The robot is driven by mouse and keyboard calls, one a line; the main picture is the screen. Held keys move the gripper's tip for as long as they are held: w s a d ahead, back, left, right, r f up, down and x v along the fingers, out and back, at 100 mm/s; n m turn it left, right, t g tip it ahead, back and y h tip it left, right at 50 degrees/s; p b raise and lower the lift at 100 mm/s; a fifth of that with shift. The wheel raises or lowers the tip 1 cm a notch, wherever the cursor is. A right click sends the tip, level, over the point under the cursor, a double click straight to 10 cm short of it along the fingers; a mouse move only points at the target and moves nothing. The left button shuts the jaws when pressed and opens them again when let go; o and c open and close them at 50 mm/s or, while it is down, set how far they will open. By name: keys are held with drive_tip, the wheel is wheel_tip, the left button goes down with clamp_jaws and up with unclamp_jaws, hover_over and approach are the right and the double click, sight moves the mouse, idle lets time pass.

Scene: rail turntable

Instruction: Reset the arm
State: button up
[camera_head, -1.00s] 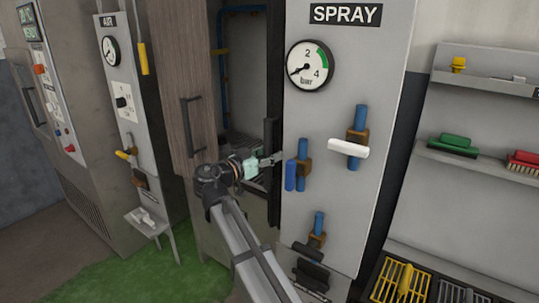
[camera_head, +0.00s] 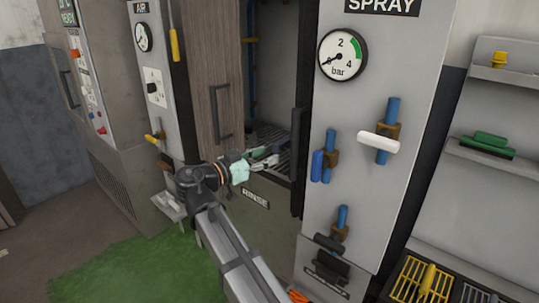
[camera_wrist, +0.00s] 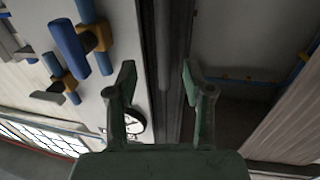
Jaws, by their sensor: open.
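My arm reaches up from the bottom of the head view, and my gripper (camera_head: 272,157) is in front of the open rinse cabinet (camera_head: 272,100), beside the edge of the spray panel (camera_head: 345,190). In the wrist view my gripper (camera_wrist: 158,85) has its two green fingers spread wide with nothing between them. Behind the fingers runs a dark vertical edge (camera_wrist: 172,40) between the panel and the cabinet opening. I cannot tell whether a fingertip touches anything.
The spray panel carries a pressure gauge (camera_head: 342,55), a white-handled valve (camera_head: 379,142) and a blue-handled valve (camera_head: 317,166). A wooden door (camera_head: 212,80) stands left of the opening. Shelves with a green brush (camera_head: 488,143) are at the right. Green matting (camera_head: 140,270) covers the floor at lower left.

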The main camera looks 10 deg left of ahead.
idle(0.3)
wheel_tip(320, 180, down, 24)
drive_tip(key=d+n+g+y, duration=0.3)
drive_tip(key=n+g+y, duration=0.2)
drive_tip(key=n, duration=0.5)
drive_tip(key=s+d+f+n+g+y+p, duration=0.1)
drive_tip(key=s+d+f+g, duration=0.2)
drive_tip(key=f, duration=0.4)
drive_tip(key=s+d+f+n+g, duration=0.1)
drive_tip(key=s+d+f, duration=0.2)
drive_tip(key=d+f, duration=0.35)
drive_tip(key=s+d+f+n+g+y+p, duration=0.1)
drive_tip(key=s+d+f+g, duration=0.15)
drive_tip(key=f, duration=0.65)
drive_tip(key=s+d+f+m+g+y+p, duration=0.15)
drive_tip(key=s+d+f+g, duration=0.35)
drive_tip(key=s+d+f, duration=0.9)
drive_tip(key=s+d+f+m+g+y+p, duration=0.1)
drive_tip(key=s+d+f+m+g, duration=0.1)
drive_tip(key=s, duration=0.8)
drive_tip(key=s+d+f+m+g+y+p, duration=0.1)
drive_tip(key=s+d, duration=0.4)
drive_tip(key=s, duration=0.6)
drive_tip(key=shift+d+f+m+g, duration=0.15)
drive_tip(key=shift+f+m+g, duration=0.3)
drive_tip(key=shift+f+g, duration=0.3)
